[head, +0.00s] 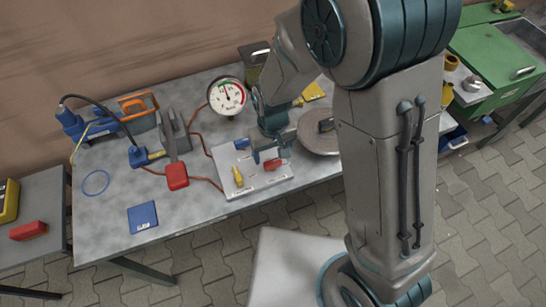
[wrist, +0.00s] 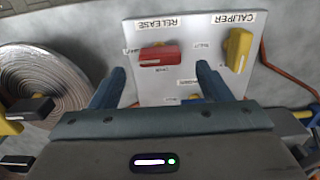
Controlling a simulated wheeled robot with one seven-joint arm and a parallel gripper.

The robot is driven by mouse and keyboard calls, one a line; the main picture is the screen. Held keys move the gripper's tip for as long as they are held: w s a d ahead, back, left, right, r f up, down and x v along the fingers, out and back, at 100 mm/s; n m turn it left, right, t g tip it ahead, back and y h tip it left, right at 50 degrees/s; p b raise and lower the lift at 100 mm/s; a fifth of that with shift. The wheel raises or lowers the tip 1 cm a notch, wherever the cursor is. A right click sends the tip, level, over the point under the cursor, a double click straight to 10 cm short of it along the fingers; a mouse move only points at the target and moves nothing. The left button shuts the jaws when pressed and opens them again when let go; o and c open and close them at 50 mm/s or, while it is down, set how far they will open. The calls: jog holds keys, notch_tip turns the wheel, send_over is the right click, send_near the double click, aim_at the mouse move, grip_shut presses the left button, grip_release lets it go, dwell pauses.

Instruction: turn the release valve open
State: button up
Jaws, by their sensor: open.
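The valve panel (wrist: 190,90) is a pale board on the bench, its labels upside down in the wrist view. The red handle (wrist: 160,56) by the RELEASE label lies crosswise in the wrist view. It also shows in the head view (head: 276,165). The yellow handle (wrist: 238,50) by the CALIPER label points along the panel, across from the red one. My gripper (wrist: 160,70) is open, its fingers spread to either side of the red handle's line. I cannot tell its height above the panel. Part of a blue handle (wrist: 195,99) shows behind my gripper's body. The small position labels are unreadable.
A pressure gauge (head: 227,96) stands behind the panel. A red-handled lever pump (head: 175,160), copper pipes and a blue pump (head: 85,125) are to the left. The bench front near the blue booklet (head: 142,216) is mostly clear.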

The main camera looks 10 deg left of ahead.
aim_at(273, 161)
jog(key=shift+f, duration=1.95)
jog(key=c, duration=1)
